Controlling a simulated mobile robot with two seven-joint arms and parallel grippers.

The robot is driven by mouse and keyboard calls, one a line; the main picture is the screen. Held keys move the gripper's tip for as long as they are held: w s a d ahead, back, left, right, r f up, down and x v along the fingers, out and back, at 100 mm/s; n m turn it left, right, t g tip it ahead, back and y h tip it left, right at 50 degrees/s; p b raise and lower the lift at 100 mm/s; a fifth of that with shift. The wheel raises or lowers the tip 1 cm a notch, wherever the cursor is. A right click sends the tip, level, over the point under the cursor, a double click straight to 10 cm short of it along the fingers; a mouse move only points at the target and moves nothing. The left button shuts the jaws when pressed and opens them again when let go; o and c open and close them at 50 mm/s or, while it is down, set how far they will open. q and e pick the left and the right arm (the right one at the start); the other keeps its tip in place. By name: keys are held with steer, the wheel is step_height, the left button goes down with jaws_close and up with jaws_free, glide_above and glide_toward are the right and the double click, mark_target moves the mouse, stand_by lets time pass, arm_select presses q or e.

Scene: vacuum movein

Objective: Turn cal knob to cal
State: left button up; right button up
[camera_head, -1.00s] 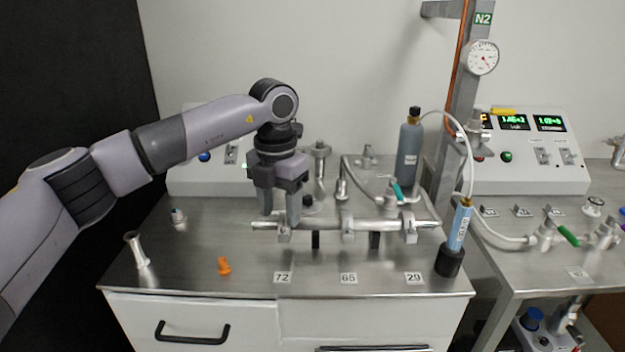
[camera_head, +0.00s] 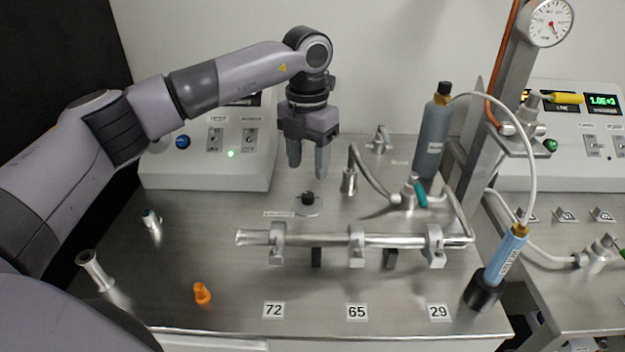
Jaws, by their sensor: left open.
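A small black knob (camera_head: 308,198) stands on a round pale disc (camera_head: 309,208) on the steel bench, behind the horizontal metal tube (camera_head: 320,239). A small label (camera_head: 278,214) lies to its left; its writing is too small to read. My left gripper (camera_head: 308,173) points down with its two grey fingers apart and nothing between them. In the head view its fingertips show just above the knob, apart from it; their exact height over the bench is hard to tell. My right gripper is not in view.
The tube rests in clamps, with plates 72, 65 and 29 before it. A grey cylinder (camera_head: 433,135) and bent pipe (camera_head: 372,175) stand right of the knob. A control box (camera_head: 200,160) is behind. A blue cylinder (camera_head: 505,258) leans at the right.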

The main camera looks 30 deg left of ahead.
mark_target(308, 194)
arm_select(q)
step_height(308, 194, down, 7)
steer(key=shift+s+r+p, duration=0.15)
steer(key=shift+p, duration=0.2)
jaws_close()
